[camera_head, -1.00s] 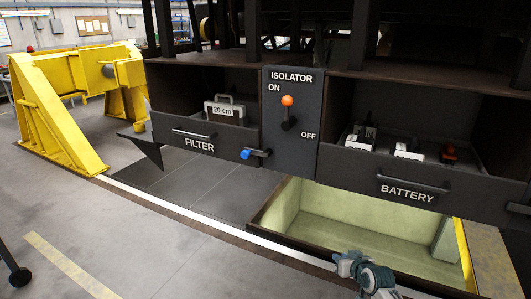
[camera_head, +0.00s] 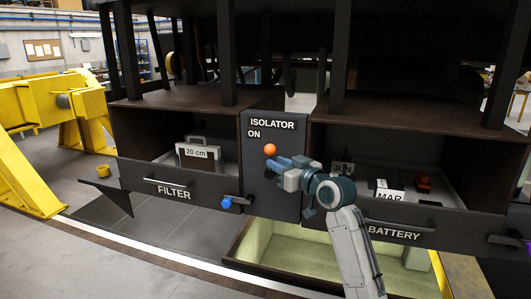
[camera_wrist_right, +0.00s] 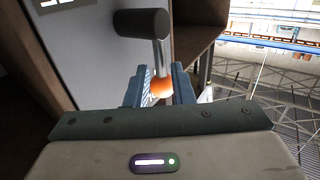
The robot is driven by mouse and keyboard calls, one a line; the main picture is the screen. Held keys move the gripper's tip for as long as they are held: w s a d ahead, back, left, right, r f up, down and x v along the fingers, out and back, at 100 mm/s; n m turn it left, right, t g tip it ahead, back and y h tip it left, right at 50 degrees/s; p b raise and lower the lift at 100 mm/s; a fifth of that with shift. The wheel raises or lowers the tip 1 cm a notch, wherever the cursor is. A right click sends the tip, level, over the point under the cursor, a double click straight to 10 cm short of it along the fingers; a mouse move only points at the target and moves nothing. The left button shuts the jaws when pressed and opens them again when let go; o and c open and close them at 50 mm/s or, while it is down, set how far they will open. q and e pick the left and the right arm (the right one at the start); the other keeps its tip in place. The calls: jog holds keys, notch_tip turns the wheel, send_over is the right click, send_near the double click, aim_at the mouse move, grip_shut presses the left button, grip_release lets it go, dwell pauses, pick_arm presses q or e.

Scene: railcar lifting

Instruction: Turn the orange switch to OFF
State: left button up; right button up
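The switch's orange knob (camera_head: 270,150) is on a dark panel (camera_head: 262,200) marked ISOLATOR, just below and right of the word ON. The OFF label is hidden behind my right gripper. In the right wrist view, the knob (camera_wrist_right: 161,88) sits at the end of a metal rod joined to a dark round hub (camera_wrist_right: 142,22). My right gripper (camera_head: 280,160) is at the knob. Its two blue fingers (camera_wrist_right: 161,80) are apart, one on each side of the knob; I cannot tell if they touch it. My left gripper is not in view.
A FILTER drawer (camera_head: 145,190) with a 20 cm case (camera_head: 198,153) is left of the panel. A BATTERY drawer (camera_head: 420,236) is to the right. A pit (camera_head: 290,245) lies underneath; yellow stands (camera_head: 25,180) are at left.

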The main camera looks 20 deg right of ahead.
jog(key=p+x, duration=0.1)
jog(key=x, duration=0.4)
jog(key=shift+w+a+p, duration=0.2)
jog(key=shift+w+p, duration=0.15)
jog(key=shift+p, duration=0.05)
jog(key=shift+f, duration=0.1)
grip_shut()
